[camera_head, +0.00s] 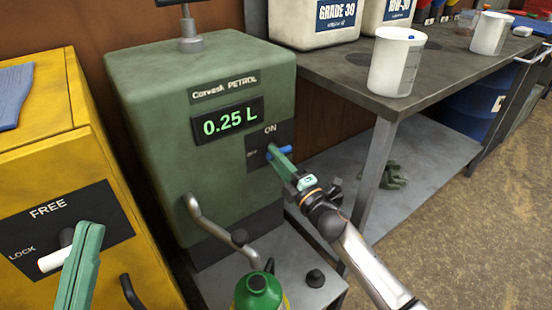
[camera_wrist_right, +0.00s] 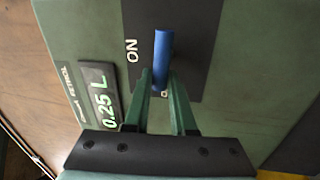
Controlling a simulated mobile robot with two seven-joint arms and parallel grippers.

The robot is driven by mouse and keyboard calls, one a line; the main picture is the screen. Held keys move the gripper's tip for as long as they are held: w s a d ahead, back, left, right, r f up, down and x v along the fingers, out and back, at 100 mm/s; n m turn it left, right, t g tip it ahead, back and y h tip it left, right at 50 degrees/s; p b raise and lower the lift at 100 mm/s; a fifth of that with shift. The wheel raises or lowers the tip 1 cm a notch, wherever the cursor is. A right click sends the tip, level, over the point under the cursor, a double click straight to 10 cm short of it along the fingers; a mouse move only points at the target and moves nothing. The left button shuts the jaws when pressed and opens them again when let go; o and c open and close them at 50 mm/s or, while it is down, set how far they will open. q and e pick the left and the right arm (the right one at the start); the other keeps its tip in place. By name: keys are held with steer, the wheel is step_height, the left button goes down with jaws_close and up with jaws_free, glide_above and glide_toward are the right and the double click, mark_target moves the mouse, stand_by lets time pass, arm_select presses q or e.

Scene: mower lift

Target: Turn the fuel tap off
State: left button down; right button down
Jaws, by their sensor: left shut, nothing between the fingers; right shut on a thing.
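The fuel tap is a blue lever (camera_head: 286,149) on a black plate (camera_head: 258,138) at the right of a green petrol dispenser's front. It lies about level, below the word ON; the other label lies to its left in the head view. My right gripper (camera_head: 273,152) is shut on the lever; the right wrist view shows the blue lever (camera_wrist_right: 163,52) between the green fingertips (camera_wrist_right: 162,82), with its lower end and the second label partly hidden. My left gripper (camera_head: 89,230) is shut and empty, in front of the yellow cabinet's FREE/LOCK plate.
The dispenser (camera_head: 150,120) displays 0.25 L. A bent nozzle pipe (camera_head: 215,225) hangs above a green bottle (camera_head: 258,292). A white lever (camera_head: 52,260) is beside my left gripper. A workbench (camera_head: 350,75) with canisters and a white jug (camera_head: 397,62) stands at the right.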

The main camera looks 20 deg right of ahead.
steer(key=shift+n, duration=0.6)
steer(key=c, duration=0.8)
jaws_free()
steer(key=shift+o, duration=0.2)
steer(key=p+v, duration=0.2)
steer(key=v, duration=1)
steer(key=shift+s+d+f, duration=0.15)
steer(key=shift+s+f, duration=0.05)
